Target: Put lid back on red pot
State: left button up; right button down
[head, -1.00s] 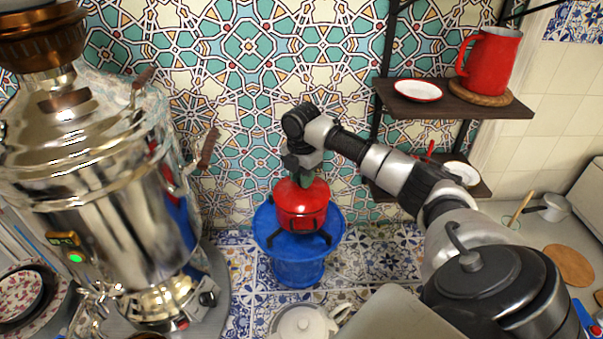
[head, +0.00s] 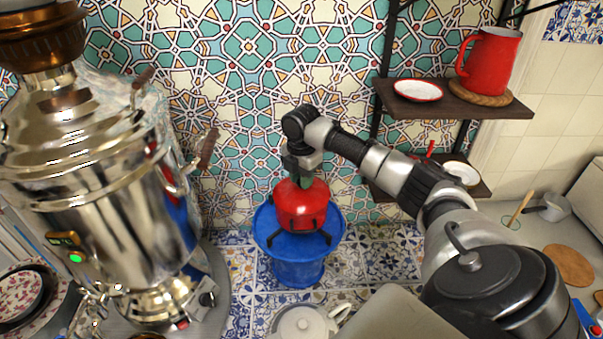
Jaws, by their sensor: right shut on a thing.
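The red pot (head: 302,210) stands on a black wire stand on top of the blue round container (head: 299,268), in the middle of the head view. My right gripper (head: 303,181) is directly above the pot, pointing down, shut on the small green knob of the lid. The lid's edge is hard to tell from the red body, so I cannot tell whether it is seated. My left gripper is not in view.
A large shiny samovar (head: 100,190) stands close on the left. A white teapot (head: 306,322) is in front of the blue container.

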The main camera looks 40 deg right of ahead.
jog(key=shift+c, duration=1.6)
grip_release()
jog(key=shift+r, duration=3.5)
grip_shut()
